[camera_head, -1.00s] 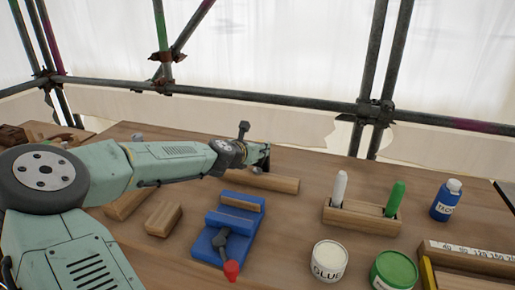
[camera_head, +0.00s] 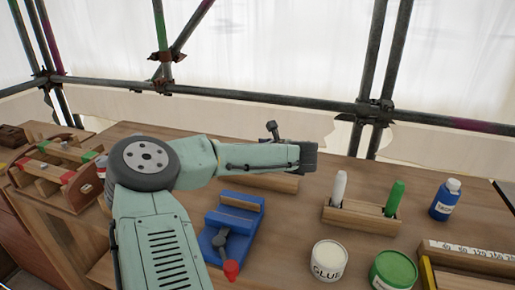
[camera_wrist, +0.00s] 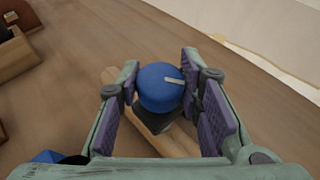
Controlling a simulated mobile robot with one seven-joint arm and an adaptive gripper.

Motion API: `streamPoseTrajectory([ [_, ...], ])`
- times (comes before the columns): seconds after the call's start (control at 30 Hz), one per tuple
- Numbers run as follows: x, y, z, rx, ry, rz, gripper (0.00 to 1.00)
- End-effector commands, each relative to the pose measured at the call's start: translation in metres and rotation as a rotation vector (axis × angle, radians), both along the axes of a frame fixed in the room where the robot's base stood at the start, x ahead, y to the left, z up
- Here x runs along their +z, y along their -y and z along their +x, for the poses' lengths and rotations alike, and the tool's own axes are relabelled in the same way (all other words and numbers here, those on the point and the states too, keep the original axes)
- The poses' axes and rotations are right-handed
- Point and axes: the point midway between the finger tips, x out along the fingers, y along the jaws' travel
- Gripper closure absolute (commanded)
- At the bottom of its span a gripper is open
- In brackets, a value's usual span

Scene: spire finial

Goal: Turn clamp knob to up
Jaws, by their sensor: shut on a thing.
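A round blue knob (camera_wrist: 160,86) with a short white line on its top sits on a dark stem over a wooden block (camera_wrist: 165,143) in the wrist view. The white line points right in that view. My gripper (camera_wrist: 160,66) is shut on the knob, with one purple-padded finger at each side. In the head view my arm's end hides the knob and my fingers. A blue clamp (camera_head: 240,208) with a dark lever and a red tip (camera_head: 231,271) stands on the bench in front of my forearm.
A wooden holder (camera_head: 360,218) with a white and a green marker, a glue pot (camera_head: 329,261), a green tin (camera_head: 393,270) and a blue bottle (camera_head: 446,200) stand to the right. A wooden rack (camera_head: 68,170) is at the left. Scaffold poles stand behind the bench.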

Motion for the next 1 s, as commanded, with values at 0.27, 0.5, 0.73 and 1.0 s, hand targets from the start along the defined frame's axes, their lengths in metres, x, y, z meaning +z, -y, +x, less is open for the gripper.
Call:
streamPoseTrajectory([
  [0.27, -0.0029, 0.0020, 0.0008, 0.265, -0.004, -0.002, 0.95],
  [0.5, -0.0026, 0.0017, 0.0007, 0.497, -0.003, 0.000, 0.95],
  [0.73, -0.0016, 0.0005, 0.0006, 0.674, -0.002, 0.004, 0.95],
  [1.0, -0.0008, -0.0004, 0.0005, 0.800, -0.001, 0.004, 0.95],
])
